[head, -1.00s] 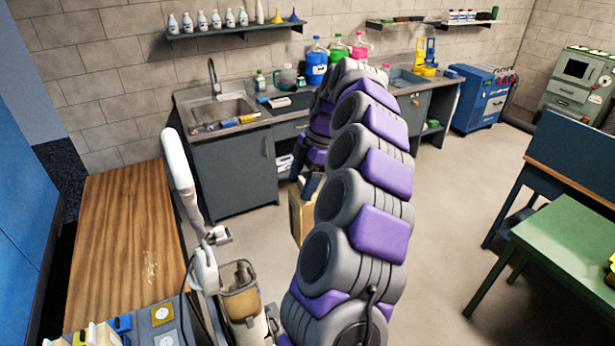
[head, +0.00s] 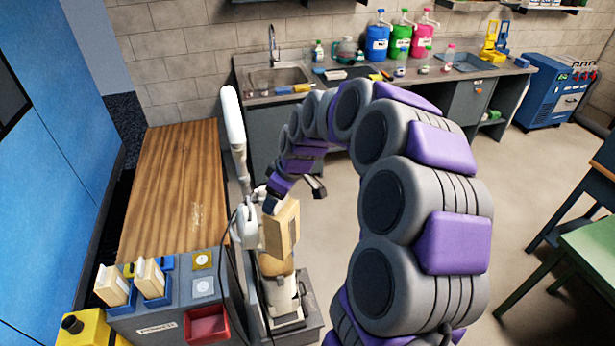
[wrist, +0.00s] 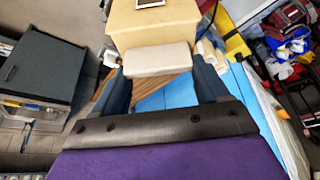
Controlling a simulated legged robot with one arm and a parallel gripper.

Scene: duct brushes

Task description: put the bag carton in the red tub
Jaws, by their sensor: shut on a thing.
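The tan bag carton (head: 284,229) is held in my gripper (head: 275,196) above the grey and white upright machine in the head view. In the wrist view the carton (wrist: 155,24) is at the top, with a pale block-like part on its near side between the two dark fingers of my gripper (wrist: 160,66). My gripper is shut on it. The red tub (head: 208,326) is set in the front of the grey station at the bottom, left of and nearer than the carton. The visible part of its inside looks empty.
The grey station (head: 150,324) carries two pale upright packs (head: 113,286) in blue holders. The white upright machine (head: 282,300) stands beside it, under the carton. A wooden bench (head: 175,190) lies behind, a sink counter (head: 350,85) at the back.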

